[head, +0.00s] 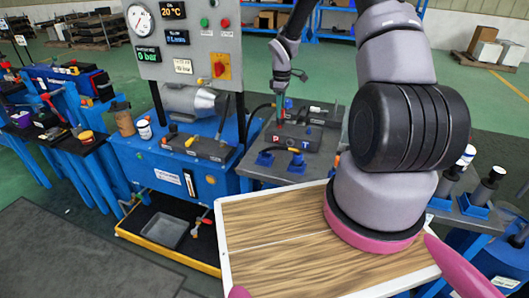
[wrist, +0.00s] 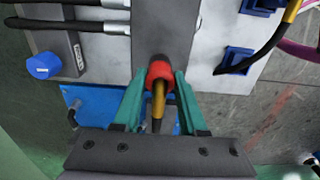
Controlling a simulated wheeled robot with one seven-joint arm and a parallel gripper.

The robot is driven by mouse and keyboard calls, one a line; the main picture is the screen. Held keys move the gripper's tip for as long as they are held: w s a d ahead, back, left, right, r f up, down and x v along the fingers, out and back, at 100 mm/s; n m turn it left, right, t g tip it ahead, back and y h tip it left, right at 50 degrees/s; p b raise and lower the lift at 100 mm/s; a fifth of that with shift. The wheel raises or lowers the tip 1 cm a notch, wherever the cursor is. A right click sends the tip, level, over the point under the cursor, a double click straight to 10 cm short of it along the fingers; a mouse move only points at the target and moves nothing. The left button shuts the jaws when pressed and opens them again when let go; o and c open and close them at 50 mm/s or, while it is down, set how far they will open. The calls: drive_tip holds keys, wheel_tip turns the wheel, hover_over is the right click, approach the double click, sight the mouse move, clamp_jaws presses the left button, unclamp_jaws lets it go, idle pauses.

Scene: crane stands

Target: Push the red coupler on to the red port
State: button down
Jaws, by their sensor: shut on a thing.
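In the wrist view, the teal fingers of my gripper (wrist: 154,100) are shut on the red coupler (wrist: 160,70), one finger on each side. A yellow-brown hose (wrist: 158,100) runs from the coupler back between the fingers. The coupler's front end is against or just in front of a dark grey block (wrist: 165,25); I cannot tell whether it touches. The red port is not visible, and the coupler covers that part of the block. In the head view, my gripper (head: 283,108) is small and points down at the lettered port block (head: 300,138).
Blue holders (head: 265,158) stand in front of the block, with a yellow-banded hose by them. Black hoses (wrist: 70,25) lie left of the block in the wrist view, near a blue cap (wrist: 43,66). A gauge panel (head: 190,45) stands at the left.

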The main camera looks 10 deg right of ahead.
drive_tip(key=shift+f, duration=0.55)
drive_tip(key=shift+c, duration=1.9)
unclamp_jaws()
drive_tip(key=shift+r, duration=2.45)
